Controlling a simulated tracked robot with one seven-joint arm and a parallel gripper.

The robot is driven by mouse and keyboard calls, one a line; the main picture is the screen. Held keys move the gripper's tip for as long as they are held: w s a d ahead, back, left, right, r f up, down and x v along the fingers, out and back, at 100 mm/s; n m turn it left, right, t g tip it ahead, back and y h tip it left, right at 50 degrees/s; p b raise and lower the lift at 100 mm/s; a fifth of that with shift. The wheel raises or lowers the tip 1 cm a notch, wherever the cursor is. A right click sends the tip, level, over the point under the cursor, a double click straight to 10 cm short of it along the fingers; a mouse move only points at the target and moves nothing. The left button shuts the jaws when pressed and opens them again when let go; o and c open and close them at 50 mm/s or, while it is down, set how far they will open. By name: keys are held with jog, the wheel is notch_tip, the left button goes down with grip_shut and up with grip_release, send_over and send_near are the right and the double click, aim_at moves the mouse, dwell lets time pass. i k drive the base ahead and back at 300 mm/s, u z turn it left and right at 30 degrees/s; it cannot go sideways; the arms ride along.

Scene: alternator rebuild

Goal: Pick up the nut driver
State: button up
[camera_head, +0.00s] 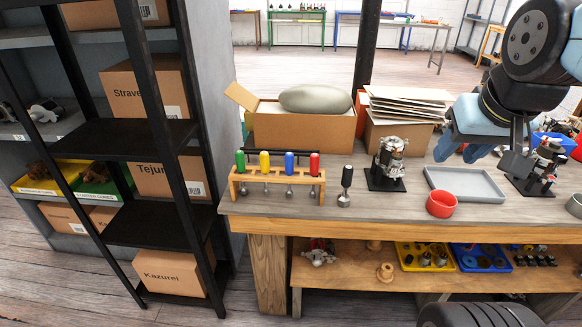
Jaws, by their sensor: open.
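A wooden rack (276,181) on the left end of the bench holds a row of upright drivers with green (240,161), yellow (264,162), blue (289,163) and red (314,164) handles. A black-handled tool (346,184) stands upright on the bench just right of the rack, its metal end down. I cannot tell from this view which of these tools is the nut driver. My gripper (464,154) is at the upper right, above the back of the bench. Its light blue fingers are apart, and I see nothing between them. It is well to the right of the rack.
The wooden bench (300,215) also carries an alternator part on a black stand (387,165), a grey tray (465,178), a red bowl (441,204) and open cardboard boxes (300,128) behind. A black-framed shelf (150,140) stands close on the left. The bench front between rack and bowl is mostly clear.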

aim_at(289, 156)
jog(key=u, duration=0.75)
jog(key=k, duration=0.7)
jog(key=u, duration=0.45)
jog(key=i, duration=1)
jog(key=z, duration=0.05)
